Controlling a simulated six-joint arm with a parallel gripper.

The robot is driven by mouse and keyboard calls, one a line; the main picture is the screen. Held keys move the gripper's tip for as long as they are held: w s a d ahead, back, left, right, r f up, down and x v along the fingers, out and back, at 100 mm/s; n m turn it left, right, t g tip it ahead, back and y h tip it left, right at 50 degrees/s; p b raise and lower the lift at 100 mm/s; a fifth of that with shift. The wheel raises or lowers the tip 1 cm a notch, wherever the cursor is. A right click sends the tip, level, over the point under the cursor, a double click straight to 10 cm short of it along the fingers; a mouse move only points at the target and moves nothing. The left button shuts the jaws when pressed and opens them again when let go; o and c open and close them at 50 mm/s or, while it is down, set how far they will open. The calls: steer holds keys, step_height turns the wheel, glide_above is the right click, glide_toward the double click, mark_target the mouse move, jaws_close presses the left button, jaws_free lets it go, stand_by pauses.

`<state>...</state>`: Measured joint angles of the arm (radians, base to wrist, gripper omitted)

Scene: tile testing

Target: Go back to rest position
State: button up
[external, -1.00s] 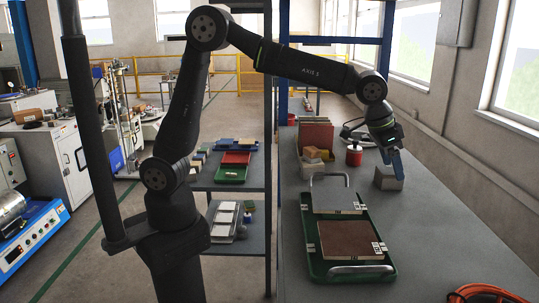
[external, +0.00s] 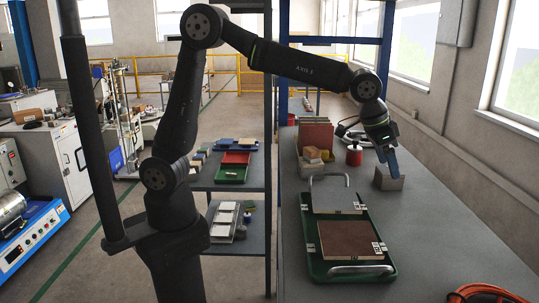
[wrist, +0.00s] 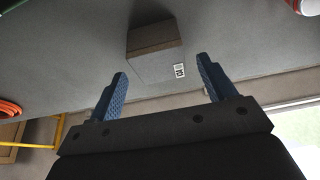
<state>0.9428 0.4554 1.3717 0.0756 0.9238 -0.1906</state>
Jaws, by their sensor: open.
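My gripper (external: 394,172) hangs at the end of my outstretched arm over the right-hand bench. Its blue fingers point down near a small grey block (external: 389,181) on the bench top. In the wrist view my gripper (wrist: 162,66) has its two blue fingers wide apart. The grey block shows there beyond and between the fingers, with a black-and-white marker on its side (wrist: 155,48). Nothing is held between the fingers, and the block appears free of them. In the external view the fingers partly overlap the block.
A green tray (external: 309,253) with metal handles holds a grey tile (external: 337,200) and a brown tile (external: 350,240). An orange coil (external: 485,294) lies at front right.

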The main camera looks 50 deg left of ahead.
steer(key=v, duration=0.9)
steer(key=x, duration=1.2)
steer(key=shift+w+d, duration=0.1)
step_height(320, 180, up, 4)
steer(key=shift+f, duration=0.1)
steer(key=s+d+r, duration=0.1)
steer(key=s+r, duration=0.6)
steer(key=s, duration=0.5)
steer(key=s+d+m+g, duration=0.3)
steer(key=s+d+m, duration=0.3)
steer(key=d+m, duration=0.3)
steer(key=s+d+m+g, duration=0.3)
steer(key=s+d+m, duration=0.35)
steer(key=d, duration=0.55)
steer(key=shift+m+h, duration=0.25)
steer(key=shift+h, duration=0.05)
steer(key=shift+w+d+f, duration=0.1)
steer(key=shift+w+f, duration=0.35)
steer(key=shift+w, duration=0.3)
steer(key=shift+w+d+f, duration=0.1)
steer(key=shift+w+f, duration=0.4)
steer(key=shift+w, duration=0.2)
steer(key=shift+w+d+f, duration=0.1)
steer(key=shift+w+f, duration=0.35)
steer(key=shift+w, duration=0.3)
